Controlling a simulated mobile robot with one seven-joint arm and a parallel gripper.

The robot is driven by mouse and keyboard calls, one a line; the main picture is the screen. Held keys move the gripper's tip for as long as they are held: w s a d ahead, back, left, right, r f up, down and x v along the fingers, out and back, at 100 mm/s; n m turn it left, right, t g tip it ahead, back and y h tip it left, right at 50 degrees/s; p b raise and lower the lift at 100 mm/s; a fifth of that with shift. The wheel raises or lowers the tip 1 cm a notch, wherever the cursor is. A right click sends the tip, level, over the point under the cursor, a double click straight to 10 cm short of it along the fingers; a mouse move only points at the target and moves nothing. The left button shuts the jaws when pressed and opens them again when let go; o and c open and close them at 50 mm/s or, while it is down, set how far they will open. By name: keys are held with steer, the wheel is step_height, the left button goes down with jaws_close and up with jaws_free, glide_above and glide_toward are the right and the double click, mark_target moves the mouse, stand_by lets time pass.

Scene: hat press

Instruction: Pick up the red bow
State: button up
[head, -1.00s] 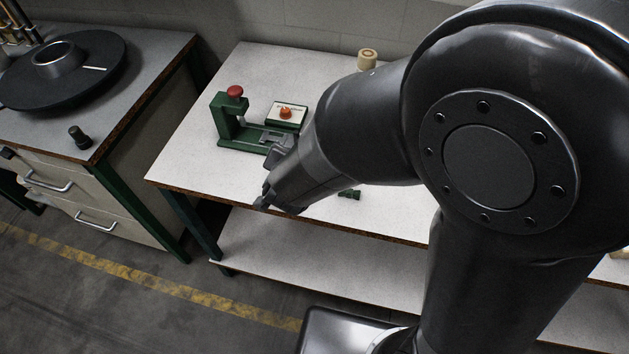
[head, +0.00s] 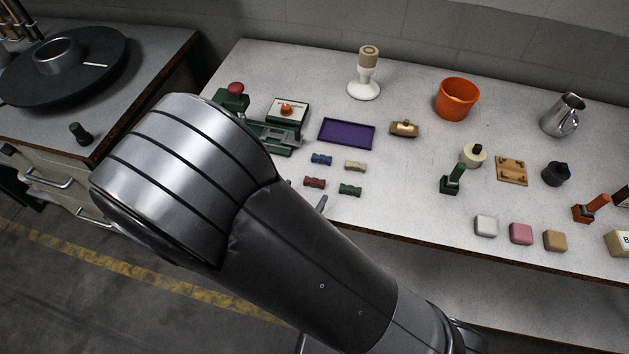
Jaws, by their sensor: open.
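The red bow (head: 314,182) lies flat on the white table near its front edge. It is the front left one of a small group of bows. A blue bow (head: 321,159) lies behind it, a cream bow (head: 355,166) behind and to the right, and a green bow (head: 349,190) to its right. My gripper (head: 321,204) is mostly hidden behind my own arm. Only a grey finger tip shows, just in front of the red bow in the picture. The bow looks free of it, and I see nothing held.
A purple tray (head: 347,133) lies behind the bows, with a green press (head: 270,138) to its left. A brass-handled block (head: 404,128), an orange bucket (head: 456,98) and a green-handled stamp (head: 453,179) stand to the right. Bare table lies between the bows and the stamp.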

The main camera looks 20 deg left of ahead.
mark_target(314, 180)
steer(key=x, duration=0.6)
steer(key=shift+w+d+f, duration=0.1)
steer(key=shift+w+d, duration=0.05)
steer(key=shift+w, duration=0.05)
steer(key=shift+c, duration=0.4)
steer(key=c, duration=1)
